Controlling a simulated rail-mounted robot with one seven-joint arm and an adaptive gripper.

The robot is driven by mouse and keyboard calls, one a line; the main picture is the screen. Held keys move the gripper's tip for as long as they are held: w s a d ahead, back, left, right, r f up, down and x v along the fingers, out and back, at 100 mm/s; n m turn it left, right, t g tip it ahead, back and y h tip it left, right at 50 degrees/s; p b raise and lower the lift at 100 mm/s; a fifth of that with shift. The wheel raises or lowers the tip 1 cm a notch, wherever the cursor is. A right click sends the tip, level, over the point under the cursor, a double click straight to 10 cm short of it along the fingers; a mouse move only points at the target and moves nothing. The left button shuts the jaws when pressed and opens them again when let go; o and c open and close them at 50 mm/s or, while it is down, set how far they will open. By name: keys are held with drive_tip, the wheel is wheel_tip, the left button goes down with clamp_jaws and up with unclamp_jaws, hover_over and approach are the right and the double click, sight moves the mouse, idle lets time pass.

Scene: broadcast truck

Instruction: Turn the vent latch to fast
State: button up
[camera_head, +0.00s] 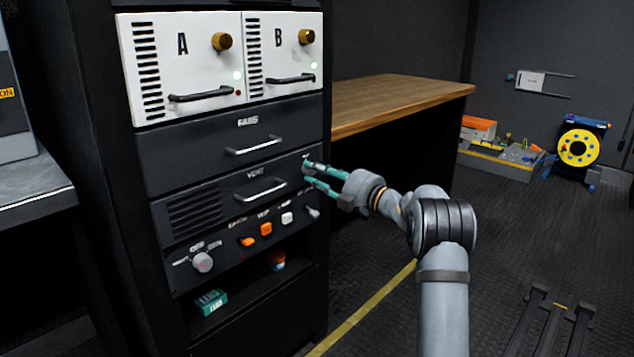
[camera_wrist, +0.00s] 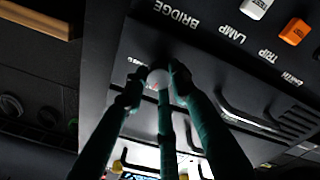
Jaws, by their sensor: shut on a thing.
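The VENT panel (camera_head: 215,203) is a dark drawer front with slots at left and a pale bar handle in the head view. My gripper (camera_head: 308,174) reaches in from the right at the panel's right end. Its teal fingers are shut around the latch in the wrist view (camera_wrist: 160,82). Small lettering and a red mark sit beside the latch, too small to read. The latch's exact angle is hidden by the fingers.
Below are orange and white switches (camera_head: 266,229) and a grey knob (camera_head: 202,262); the switch labels appear upside down in the wrist view. The FANS drawer (camera_head: 232,135) and white units A and B (camera_head: 185,62) are above. A wooden worktop (camera_head: 400,95) stands behind right.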

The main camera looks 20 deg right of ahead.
drive_tip(key=shift+f+n+b, duration=0.1)
drive_tip(key=shift+n+b, duration=0.7)
drive_tip(key=shift+n, duration=0.5)
drive_tip(key=o, duration=1.2)
drive_tip(key=shift+c, duration=0.2)
drive_tip(key=v, duration=1.2)
drive_tip(key=shift+d, duration=0.2)
drive_tip(key=shift+w, duration=0.15)
